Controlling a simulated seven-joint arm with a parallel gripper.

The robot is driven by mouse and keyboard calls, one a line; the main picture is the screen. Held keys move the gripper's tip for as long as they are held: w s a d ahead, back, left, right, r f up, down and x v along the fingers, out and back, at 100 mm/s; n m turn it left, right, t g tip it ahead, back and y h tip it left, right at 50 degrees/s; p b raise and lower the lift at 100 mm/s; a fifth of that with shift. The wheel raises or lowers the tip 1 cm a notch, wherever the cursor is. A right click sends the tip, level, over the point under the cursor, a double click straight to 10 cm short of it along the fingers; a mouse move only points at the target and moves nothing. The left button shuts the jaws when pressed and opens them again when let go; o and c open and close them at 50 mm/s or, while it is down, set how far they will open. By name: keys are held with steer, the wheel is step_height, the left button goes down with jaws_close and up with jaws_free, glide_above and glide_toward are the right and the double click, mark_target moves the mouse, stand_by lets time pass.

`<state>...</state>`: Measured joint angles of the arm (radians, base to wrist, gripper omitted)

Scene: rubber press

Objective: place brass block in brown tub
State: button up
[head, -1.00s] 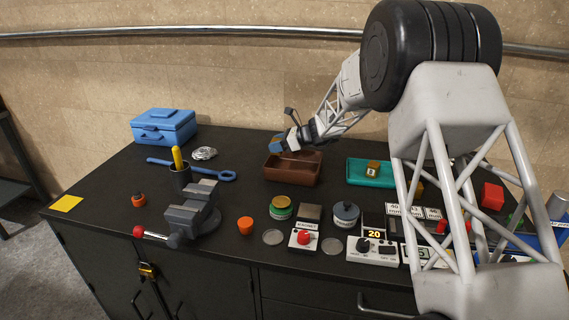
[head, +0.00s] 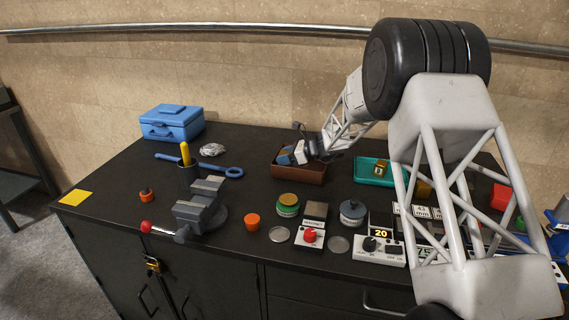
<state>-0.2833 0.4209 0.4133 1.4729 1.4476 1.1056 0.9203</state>
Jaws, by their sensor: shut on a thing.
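The brown tub (head: 300,174) stands open at the back middle of the bench in the head view. My gripper (head: 287,158) points down into its left part, with a blue part showing at its tip. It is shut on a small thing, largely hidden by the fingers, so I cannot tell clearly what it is. A gold block (head: 380,169) with a pale mark sits in the teal tray (head: 366,180) to the right. Another gold-coloured block (head: 423,188) shows partly behind my arm.
A blue toolbox (head: 171,122), blue wrench (head: 215,168) and vise (head: 200,205) are to the left. Jars, an orange cup (head: 252,222) and control boxes (head: 380,248) stand in front of the tub. A red block (head: 501,197) is at the right.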

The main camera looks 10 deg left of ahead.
steer(key=shift+f, duration=1.3)
steer(key=o, duration=0.9)
steer(key=shift+f, duration=0.15)
steer(key=shift+v, duration=0.75)
steer(key=v, duration=0.3)
steer(key=shift+d, duration=0.15)
steer(key=shift+d+r, duration=0.15)
steer(key=shift+r, duration=3.55)
